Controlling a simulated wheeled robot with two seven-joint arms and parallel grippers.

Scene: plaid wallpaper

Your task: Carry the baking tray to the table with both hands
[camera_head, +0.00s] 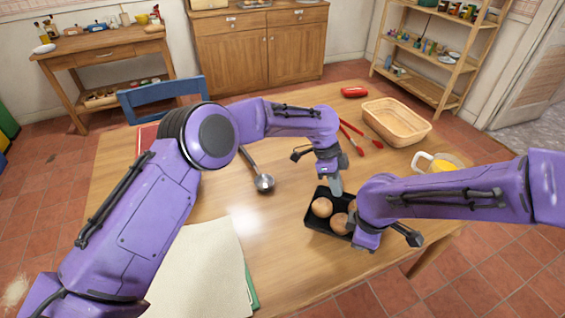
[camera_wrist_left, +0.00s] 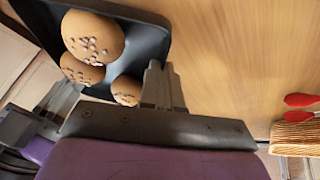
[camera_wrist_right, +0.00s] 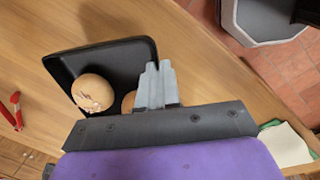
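The black baking tray (camera_head: 312,222) holds round brown buns (camera_head: 322,207) and looks level at the wooden table (camera_head: 280,225). My left gripper (camera_head: 335,186) is at the tray's far edge. In the left wrist view its fingers (camera_wrist_left: 162,84) are close together on the tray's rim (camera_wrist_left: 150,30). My right gripper is hidden behind my right arm in the head view. In the right wrist view its fingers (camera_wrist_right: 157,84) are close together on the rim of the tray (camera_wrist_right: 110,58). I cannot tell whether the tray touches the table.
A ladle (camera_head: 263,183), red-handled tool (camera_head: 358,138), wooden basket (camera_head: 395,121), red object (camera_head: 354,92) and white mug (camera_head: 425,162) lie around the tray. A pale cloth (camera_head: 200,268) covers the front left. A blue chair (camera_head: 160,97) stands behind the table; a side table (camera_head: 95,48) is farther back.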

